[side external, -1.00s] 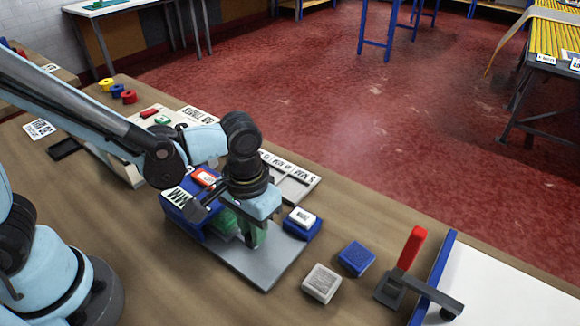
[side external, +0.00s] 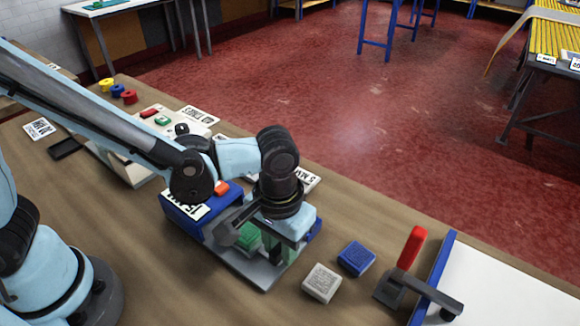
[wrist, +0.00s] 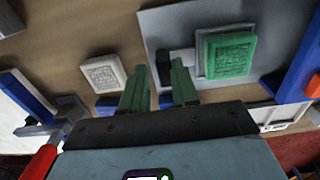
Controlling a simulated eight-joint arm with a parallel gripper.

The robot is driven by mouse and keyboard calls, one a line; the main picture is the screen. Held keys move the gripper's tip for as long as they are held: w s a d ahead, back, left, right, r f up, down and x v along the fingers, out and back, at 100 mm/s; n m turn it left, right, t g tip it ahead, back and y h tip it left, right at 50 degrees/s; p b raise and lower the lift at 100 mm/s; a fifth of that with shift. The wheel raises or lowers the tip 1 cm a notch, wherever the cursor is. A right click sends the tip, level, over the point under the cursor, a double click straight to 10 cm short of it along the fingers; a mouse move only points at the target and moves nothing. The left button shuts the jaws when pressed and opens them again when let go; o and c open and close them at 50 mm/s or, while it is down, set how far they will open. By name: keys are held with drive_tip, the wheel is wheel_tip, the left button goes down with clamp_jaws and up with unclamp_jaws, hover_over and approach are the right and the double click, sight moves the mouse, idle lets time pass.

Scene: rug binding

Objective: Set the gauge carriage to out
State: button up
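The gauge carriage appears to be the green block (wrist: 228,55) on the grey plate (wrist: 165,22) in the wrist view. A short pale bar with a black end (wrist: 164,68) sticks out from its side toward my gripper. In the side view the green block (side external: 249,237) is partly covered by my gripper (side external: 268,252). My gripper's green fingers (wrist: 157,82) are apart, with the black end showing between their tips, close to the right finger. I cannot tell whether they touch it. The blue housing (side external: 184,212) with a white label stands left of the block.
A white block (side external: 322,283) and a blue block (side external: 356,257) lie right of the plate. A red-handled lever (side external: 410,248) stands beside a blue-edged white board (side external: 510,290). Another blue piece is mostly hidden behind my gripper. The bench front is clear.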

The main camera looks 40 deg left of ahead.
wheel_tip(320, 180, up, 12)
idle(0.9)
drive_tip(key=shift+a, duration=0.1)
drive_tip(key=w+a+f+t, duration=0.1)
drive_tip(key=a+t, duration=0.6)
drive_tip(key=a, duration=1.4)
